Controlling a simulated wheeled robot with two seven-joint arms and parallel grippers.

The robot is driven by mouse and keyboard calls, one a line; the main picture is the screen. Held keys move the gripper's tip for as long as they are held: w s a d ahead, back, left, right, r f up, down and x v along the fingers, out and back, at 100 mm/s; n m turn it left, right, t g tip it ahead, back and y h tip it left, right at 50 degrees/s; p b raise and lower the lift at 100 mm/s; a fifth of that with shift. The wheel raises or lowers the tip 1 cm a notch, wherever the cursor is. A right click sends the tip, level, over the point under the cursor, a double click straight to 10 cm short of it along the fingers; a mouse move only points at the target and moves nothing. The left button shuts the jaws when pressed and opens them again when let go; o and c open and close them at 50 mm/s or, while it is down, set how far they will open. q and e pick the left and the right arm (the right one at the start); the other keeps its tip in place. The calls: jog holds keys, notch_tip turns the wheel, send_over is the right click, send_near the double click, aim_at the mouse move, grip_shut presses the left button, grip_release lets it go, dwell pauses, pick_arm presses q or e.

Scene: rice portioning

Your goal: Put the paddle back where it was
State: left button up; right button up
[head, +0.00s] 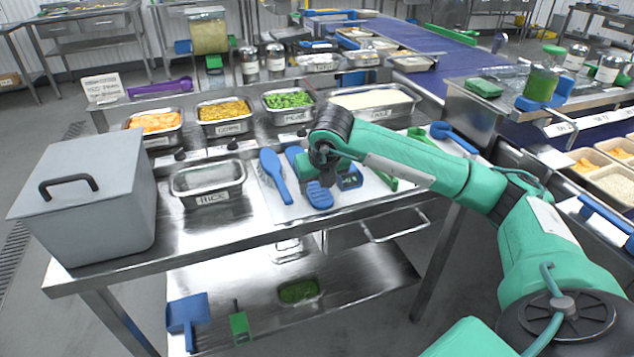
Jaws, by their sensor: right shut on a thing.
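A blue paddle (319,196) is at the white mat on the steel table, its broad end toward the table's front edge. Its handle runs back and is partly hidden by my right gripper (318,177). My right gripper reaches in from the right, low over the mat, and is shut on the paddle; the fingertips are mostly hidden by the hand and wrist. I cannot tell whether the paddle touches the mat. My left gripper is not in view.
A blue brush (274,172) lies just left of the paddle. An empty steel rice pan (207,182) and a grey lidded box (88,195) stand further left. Filled pans line the back. Green and blue tools (455,137) lie to the right, near my arm.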

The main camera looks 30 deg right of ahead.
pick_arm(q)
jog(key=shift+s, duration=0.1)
pick_arm(e)
jog(key=shift+f, duration=0.1)
jog(key=o, duration=1)
jog(key=shift+c, duration=0.2)
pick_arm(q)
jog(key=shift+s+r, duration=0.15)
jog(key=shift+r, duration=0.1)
pick_arm(e)
jog(key=shift+r, duration=0.2)
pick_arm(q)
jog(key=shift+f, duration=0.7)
pick_arm(e)
jog(key=v, duration=1.2)
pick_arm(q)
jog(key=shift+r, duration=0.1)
